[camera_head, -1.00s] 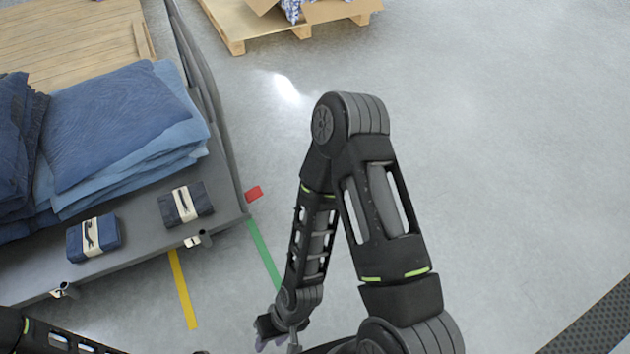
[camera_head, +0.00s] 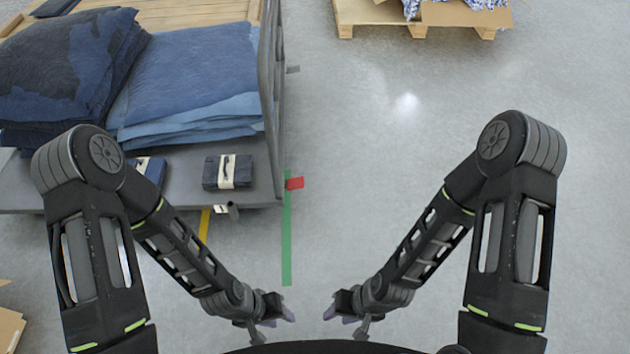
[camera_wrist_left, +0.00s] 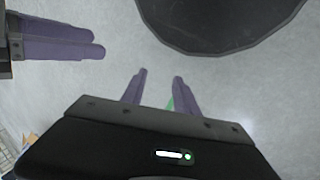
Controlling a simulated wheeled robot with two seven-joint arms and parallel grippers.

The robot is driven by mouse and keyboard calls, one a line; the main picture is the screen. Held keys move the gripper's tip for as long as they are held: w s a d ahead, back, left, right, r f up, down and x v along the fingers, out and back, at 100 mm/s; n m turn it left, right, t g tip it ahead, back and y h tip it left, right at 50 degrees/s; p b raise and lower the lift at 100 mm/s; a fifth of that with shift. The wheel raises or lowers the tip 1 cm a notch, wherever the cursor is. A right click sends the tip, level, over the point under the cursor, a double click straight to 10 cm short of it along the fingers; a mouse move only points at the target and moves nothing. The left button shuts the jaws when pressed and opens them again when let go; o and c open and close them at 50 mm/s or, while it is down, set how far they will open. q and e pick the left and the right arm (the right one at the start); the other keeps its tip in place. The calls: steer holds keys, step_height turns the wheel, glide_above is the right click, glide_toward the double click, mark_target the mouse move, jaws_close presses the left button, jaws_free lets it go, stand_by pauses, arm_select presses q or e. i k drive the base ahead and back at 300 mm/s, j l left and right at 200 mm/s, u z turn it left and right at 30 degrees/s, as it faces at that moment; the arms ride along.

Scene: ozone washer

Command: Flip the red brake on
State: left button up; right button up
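A small red piece (camera_head: 294,183) shows at floor level beside the near right corner of the grey cart (camera_head: 255,192). I cannot tell whether it is the brake or a floor marking. My left gripper (camera_head: 283,312) hangs low at the bottom middle, well short of the cart. In the left wrist view its two purple fingers (camera_wrist_left: 159,76) stand apart with nothing between them. My right gripper (camera_head: 334,304) is just to the right, pointing toward the left one. Its fingers also show at the left of the wrist view (camera_wrist_left: 65,42), but their opening is unclear.
The cart carries stacked blue cloth (camera_head: 190,85) and a dark strapped bundle (camera_head: 228,172). Green tape (camera_head: 287,245) and yellow tape (camera_head: 204,226) lie on the floor. A wooden pallet (camera_head: 415,28) stands at the back. The floor on the right is clear.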

mark_target(297, 183)
steer(key=i+l+z, duration=0.2)
steer(key=i, duration=0.3)
steer(key=i+l+z, duration=0.25)
steer(key=i, duration=0.25)
steer(key=i+z, duration=0.2)
steer(key=i, duration=0.3)
